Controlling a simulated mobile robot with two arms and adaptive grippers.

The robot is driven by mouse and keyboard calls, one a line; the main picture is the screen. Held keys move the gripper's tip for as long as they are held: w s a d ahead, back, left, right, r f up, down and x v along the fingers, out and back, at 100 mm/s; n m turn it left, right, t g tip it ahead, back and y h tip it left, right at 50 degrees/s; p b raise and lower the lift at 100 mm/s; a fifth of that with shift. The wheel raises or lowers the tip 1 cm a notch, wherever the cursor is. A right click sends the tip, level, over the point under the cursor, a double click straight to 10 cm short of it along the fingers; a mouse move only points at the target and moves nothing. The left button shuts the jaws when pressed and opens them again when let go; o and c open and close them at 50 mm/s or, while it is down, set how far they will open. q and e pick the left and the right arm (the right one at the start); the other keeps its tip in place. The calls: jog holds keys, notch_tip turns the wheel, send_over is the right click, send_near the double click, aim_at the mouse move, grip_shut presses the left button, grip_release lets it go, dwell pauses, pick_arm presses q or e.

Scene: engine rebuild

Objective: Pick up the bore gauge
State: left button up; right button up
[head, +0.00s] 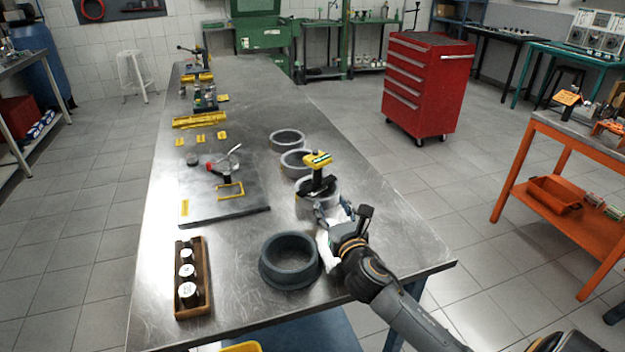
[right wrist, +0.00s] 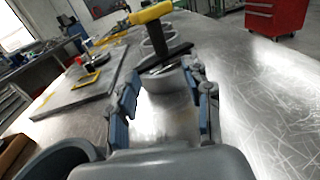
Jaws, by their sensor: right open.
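The bore gauge (head: 318,172) has a yellow head with a dark display and a black stem. It stands upright at a grey metal ring (head: 303,208) on the steel bench; its lower end is partly hidden. My right gripper (head: 334,213) is at the near right side of this ring, below the gauge's head. In the right wrist view the gauge (right wrist: 154,33) rises beyond the open jaws (right wrist: 166,92), with the ring (right wrist: 167,80) between or just ahead of the fingertips. I cannot tell whether they touch it. My left gripper is not in view.
A large dark ring (head: 289,260) stands close to my right wrist. Two more rings (head: 287,138) (head: 296,162) lie behind the gauge. A grey plate (head: 228,208) with tools and a wooden rack (head: 205,290) are to the left. The bench is clear between plate and rings.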

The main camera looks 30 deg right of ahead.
aim_at(319, 180)
jog(key=x, duration=0.2)
jog(key=r+x, duration=0.1)
jog(key=x, duration=0.2)
jog(key=shift+p, duration=0.3)
jog(key=shift+f+x, duration=0.2)
jog(key=shift+x, duration=1)
jog(key=shift+w, duration=0.2)
jog(key=shift+w+d, duration=0.25)
jog(key=shift+w, duration=0.35)
jog(key=x, duration=0.3)
jog(key=shift+w+f, duration=0.15)
jog(key=shift+f, duration=0.1)
jog(key=shift+w, duration=0.2)
jog(key=c, duration=1)
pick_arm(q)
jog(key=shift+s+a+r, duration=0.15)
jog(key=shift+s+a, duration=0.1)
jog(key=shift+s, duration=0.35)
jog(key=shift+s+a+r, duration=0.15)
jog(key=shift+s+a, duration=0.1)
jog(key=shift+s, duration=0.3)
pick_arm(e)
jog(key=shift+r, duration=0.1)
grip_shut()
